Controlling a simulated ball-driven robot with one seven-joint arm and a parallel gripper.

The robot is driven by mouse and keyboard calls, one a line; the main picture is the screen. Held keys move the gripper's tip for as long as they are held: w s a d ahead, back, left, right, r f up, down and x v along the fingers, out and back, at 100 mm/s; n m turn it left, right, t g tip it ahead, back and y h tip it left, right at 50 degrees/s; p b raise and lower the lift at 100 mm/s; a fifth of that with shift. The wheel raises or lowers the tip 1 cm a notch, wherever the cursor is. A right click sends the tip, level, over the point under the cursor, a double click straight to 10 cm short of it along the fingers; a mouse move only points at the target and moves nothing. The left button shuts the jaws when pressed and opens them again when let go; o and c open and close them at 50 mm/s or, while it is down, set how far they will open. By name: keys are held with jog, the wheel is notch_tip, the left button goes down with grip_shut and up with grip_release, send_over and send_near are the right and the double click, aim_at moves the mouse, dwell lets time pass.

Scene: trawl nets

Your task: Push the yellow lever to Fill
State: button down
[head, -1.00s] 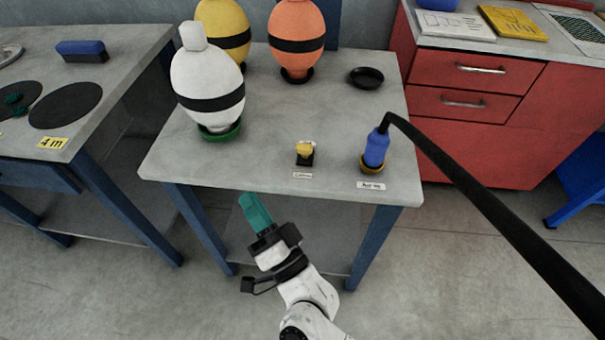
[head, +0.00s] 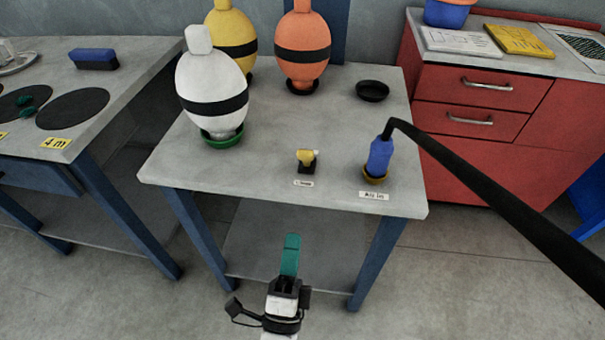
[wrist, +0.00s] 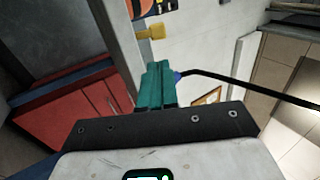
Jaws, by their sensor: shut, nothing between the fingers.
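The small yellow lever (head: 306,155) stands on a dark base near the front middle of the grey table (head: 265,185). A small white label (head: 304,183) lies in front of it, its text too small to read surely. I cannot make out the word Fill. My gripper (head: 291,240) has teal fingers, shut and empty. It is in front of the table's front edge, apart from the lever. The fingers also show in the wrist view (wrist: 155,85). A yellow piece (wrist: 152,32) shows beyond them there; I cannot tell what it is.
A blue nozzle (head: 379,158) with a thick black hose (head: 480,195) stands in a yellow ring right of the lever. A white float (head: 212,85) in a green ring stands left. An orange float (head: 302,30), a yellow float (head: 232,28) and an empty black dish (head: 372,91) are behind.

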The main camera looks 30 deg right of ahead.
jog(key=shift+d, duration=0.1)
jog(key=p, duration=0.2)
send_near(306, 150)
jog(key=x, duration=0.3)
jog(key=f+x, duration=0.1)
jog(key=x, duration=0.1)
jog(key=shift+w+d, duration=0.2)
jog(key=shift+w, duration=0.2)
jog(key=shift+r, duration=0.15)
